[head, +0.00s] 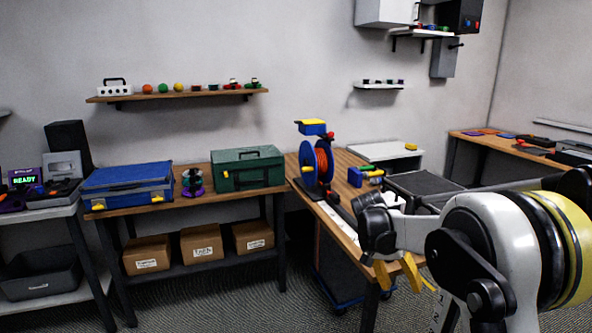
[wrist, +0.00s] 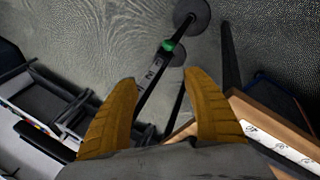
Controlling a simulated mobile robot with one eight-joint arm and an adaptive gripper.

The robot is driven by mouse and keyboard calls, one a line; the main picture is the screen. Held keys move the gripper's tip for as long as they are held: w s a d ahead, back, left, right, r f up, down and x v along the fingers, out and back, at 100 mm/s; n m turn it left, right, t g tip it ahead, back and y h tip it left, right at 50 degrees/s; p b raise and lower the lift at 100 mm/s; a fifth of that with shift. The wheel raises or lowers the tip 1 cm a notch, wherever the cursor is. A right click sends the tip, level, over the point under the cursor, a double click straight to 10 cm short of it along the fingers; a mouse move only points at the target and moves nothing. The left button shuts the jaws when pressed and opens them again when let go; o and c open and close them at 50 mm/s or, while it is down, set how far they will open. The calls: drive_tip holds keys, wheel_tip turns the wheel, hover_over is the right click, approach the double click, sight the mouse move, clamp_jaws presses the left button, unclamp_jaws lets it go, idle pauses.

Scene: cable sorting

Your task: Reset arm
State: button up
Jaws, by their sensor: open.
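My gripper (head: 396,272) is at the right of the head view, with its yellow fingers pointing down beside the front edge of the wooden bench (head: 335,222). In the wrist view my gripper (wrist: 160,108) has its two ribbed yellow fingers spread wide, with nothing between them. My white and black arm (head: 490,235) reaches in from the right with its elbow close to the camera. The floor (wrist: 110,45) shows beyond the fingertips in the wrist view.
A red cable reel (head: 323,162) stands on the bench near a blue clamp-like item (head: 362,176). A blue case (head: 127,187) and a green case (head: 247,168) sit on the back table. Cardboard boxes (head: 201,243) sit below. A dark seat-like surface (head: 432,188) is behind my arm.

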drive_tip(key=s+a+r+n+t+y, duration=0.3)
drive_tip(key=s+a+r+n, duration=0.1)
drive_tip(key=s+r, duration=0.7)
drive_tip(key=s+a+f+n+t+y, duration=0.1)
drive_tip(key=s+a+t, duration=0.1)
drive_tip(key=s, duration=0.6)
drive_tip(key=s+a+f+n+t+y, duration=0.1)
drive_tip(key=s+a+n+t, duration=0.1)
drive_tip(key=s, duration=0.7)
drive_tip(key=shift+a+f+t, duration=0.2)
drive_tip(key=shift+a+t, duration=0.3)
drive_tip(key=shift+a, duration=0.05)
